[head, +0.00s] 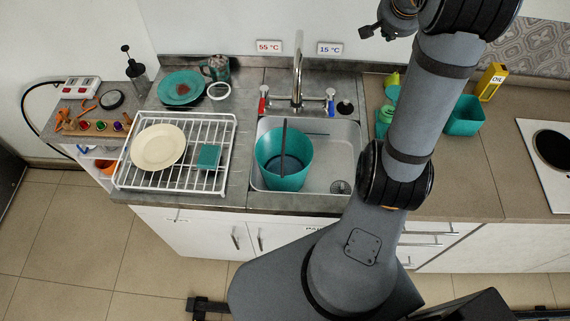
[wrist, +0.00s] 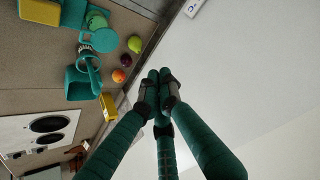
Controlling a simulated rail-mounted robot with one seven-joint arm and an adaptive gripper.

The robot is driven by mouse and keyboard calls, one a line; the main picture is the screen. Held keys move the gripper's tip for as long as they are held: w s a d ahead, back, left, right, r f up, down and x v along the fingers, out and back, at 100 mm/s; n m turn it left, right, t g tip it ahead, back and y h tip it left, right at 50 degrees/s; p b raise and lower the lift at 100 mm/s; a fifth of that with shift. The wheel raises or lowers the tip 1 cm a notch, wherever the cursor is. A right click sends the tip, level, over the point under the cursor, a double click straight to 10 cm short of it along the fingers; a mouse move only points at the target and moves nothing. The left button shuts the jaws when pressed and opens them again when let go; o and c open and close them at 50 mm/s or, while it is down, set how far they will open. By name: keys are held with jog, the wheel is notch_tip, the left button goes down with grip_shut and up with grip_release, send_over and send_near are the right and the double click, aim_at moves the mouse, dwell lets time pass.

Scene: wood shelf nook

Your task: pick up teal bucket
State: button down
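The teal bucket (head: 297,176) stands in the sink basin in the head view. A dark stick-like handle (head: 283,140) rises from inside it and hides part of its interior. The bucket does not show in the wrist view. My gripper (wrist: 160,82) shows in the wrist view as dark green fingers whose tips meet with nothing visible between them. It is well away from the bucket, up in front of a pale wall, and its fingers are not in the head view.
A metal faucet (head: 297,75) stands behind the bucket. The white dish rack (head: 226,130) with a cream plate (head: 158,147) is left of the sink. A teal square container (head: 464,116) and yellow oil box (head: 491,81) stand on the right counter. My arm covers part of that counter.

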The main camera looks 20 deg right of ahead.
jog(key=c, duration=2.2)
grip_release()
jog(key=o, duration=0.6)
jog(key=shift+c, duration=0.2)
